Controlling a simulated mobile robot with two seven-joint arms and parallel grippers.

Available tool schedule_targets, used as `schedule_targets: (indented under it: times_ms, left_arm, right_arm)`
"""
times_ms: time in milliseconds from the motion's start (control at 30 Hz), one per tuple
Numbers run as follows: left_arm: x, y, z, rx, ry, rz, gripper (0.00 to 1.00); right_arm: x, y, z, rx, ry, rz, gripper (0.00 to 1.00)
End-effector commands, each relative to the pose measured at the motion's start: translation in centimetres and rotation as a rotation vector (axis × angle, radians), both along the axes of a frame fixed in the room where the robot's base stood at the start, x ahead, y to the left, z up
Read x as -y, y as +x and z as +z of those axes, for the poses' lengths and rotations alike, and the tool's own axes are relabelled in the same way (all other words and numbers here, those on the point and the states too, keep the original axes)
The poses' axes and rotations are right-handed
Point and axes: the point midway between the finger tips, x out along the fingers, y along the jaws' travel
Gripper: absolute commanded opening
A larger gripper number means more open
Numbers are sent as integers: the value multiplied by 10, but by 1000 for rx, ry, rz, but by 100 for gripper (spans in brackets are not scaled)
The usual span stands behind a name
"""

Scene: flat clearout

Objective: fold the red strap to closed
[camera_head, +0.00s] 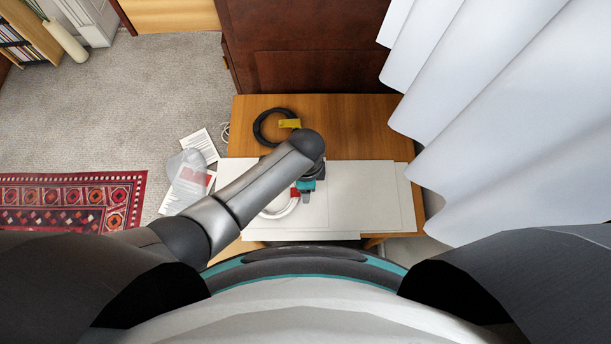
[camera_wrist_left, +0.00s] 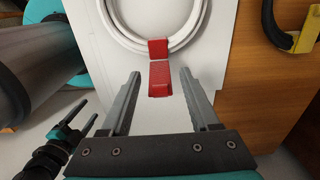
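The red strap (camera_wrist_left: 160,79) sits on a white ring-shaped coil (camera_wrist_left: 119,32). One part wraps the coil's near edge, and a flap extends straight out from it over the white board. In the head view the strap (camera_head: 294,192) and coil (camera_head: 273,213) are partly hidden by my left arm. In the head view the left gripper (camera_head: 306,197) is beside the strap. My right gripper (camera_wrist_left: 91,111) shows small at the wrist view's left, fingers apart and empty.
The coil lies on white boards (camera_head: 372,200) on a wooden table (camera_head: 350,125). A black coil (camera_head: 257,128) with a yellow strap (camera_head: 290,123) lies behind. A white curtain (camera_head: 510,130) hangs at right. Papers (camera_head: 200,143) lie on the floor at left.

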Motion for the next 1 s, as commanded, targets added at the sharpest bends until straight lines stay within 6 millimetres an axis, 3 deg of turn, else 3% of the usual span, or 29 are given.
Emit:
schedule_targets:
  times_ms: [67, 533, 1000]
  left_arm:
    - [0, 0, 0, 0, 0, 0, 52]
    - [0, 0, 0, -1, 1, 0, 0]
    - [-4, -1, 1, -2, -39, 3, 0]
  right_arm:
    - [0, -1, 0, -1, 0, 0, 64]
    - [0, -3, 0, -6, 0, -1, 64]
    - [0, -4, 5, -7, 0, -1, 64]
